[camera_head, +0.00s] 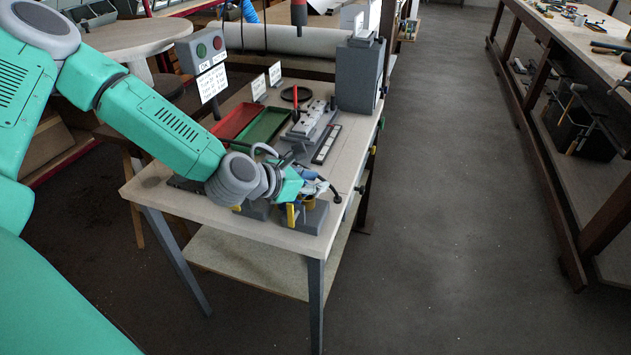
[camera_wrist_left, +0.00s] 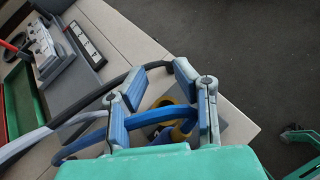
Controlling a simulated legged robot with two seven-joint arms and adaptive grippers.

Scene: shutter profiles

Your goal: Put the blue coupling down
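My left gripper (camera_head: 308,187) is low over the near right corner of the work table (camera_head: 215,212). In the left wrist view its two blue-padded fingers (camera_wrist_left: 158,88) stand wide apart. A blue curved tubular piece (camera_wrist_left: 162,115), which may be the blue coupling, runs across between and beneath the fingers; I see no grip on it. Its ends are partly hidden by the fingers, so I cannot make out the coupling itself. Yellow parts (camera_wrist_left: 180,130) show under it, beside grey blocks (camera_head: 312,217).
A black hose (camera_wrist_left: 95,107) curves past the fingertips. A red tray (camera_head: 236,121), a green tray (camera_head: 263,128) and a grey fixture (camera_head: 312,125) stand farther back. A tall grey box (camera_head: 357,77) is at the back right. The table's near edge is close to the gripper.

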